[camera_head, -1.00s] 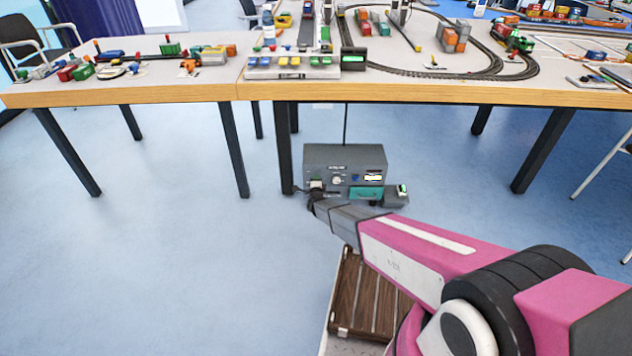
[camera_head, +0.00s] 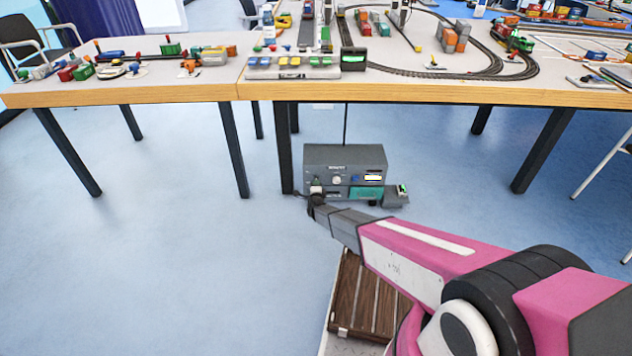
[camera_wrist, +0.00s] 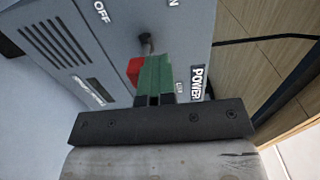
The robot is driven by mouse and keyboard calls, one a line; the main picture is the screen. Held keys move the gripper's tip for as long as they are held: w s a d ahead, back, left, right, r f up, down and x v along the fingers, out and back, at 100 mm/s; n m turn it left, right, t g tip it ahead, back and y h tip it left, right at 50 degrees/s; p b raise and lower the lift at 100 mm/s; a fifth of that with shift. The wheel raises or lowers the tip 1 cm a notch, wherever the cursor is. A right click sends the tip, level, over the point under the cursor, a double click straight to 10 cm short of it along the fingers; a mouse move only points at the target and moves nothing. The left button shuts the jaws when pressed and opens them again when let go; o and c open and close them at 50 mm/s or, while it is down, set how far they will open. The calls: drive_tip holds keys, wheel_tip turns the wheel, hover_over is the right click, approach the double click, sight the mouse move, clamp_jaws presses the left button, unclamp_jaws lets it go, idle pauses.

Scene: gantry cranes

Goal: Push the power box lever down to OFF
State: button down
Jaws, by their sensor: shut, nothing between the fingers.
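The grey power box (camera_head: 345,158) stands on the floor under the table. The wrist view shows its grey face (camera_wrist: 110,55) close up, tilted, with OFF at upper left, a cut-off label ending in N at upper right, and POWER at right. The lever has a dark stem (camera_wrist: 146,42) and a red end (camera_wrist: 133,70). My gripper (camera_wrist: 156,75) is shut, its green fingers right of the red end and partly covering it. I cannot tell whether they touch. In the head view my gripper (camera_head: 316,190) is at the box's lower left front; the lever is not clear there.
The table (camera_head: 160,94) with model trains and tracks spans above the box. A dark table leg (camera_head: 284,150) stands just left of the box. A small grey unit (camera_head: 395,196) sits at its right. The floor (camera_head: 150,230) at left is clear.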

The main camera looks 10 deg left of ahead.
drive_tip(key=shift+w+a+f, duration=0.15)
drive_tip(key=shift+w+f, duration=0.25)
drive_tip(key=shift+f, duration=0.25)
drive_tip(key=shift+r, duration=0.2)
drive_tip(key=shift+s+r, duration=0.2)
drive_tip(key=shift+r, duration=0.4)
drive_tip(key=shift+s, duration=0.1)
drive_tip(key=v, duration=0.7)
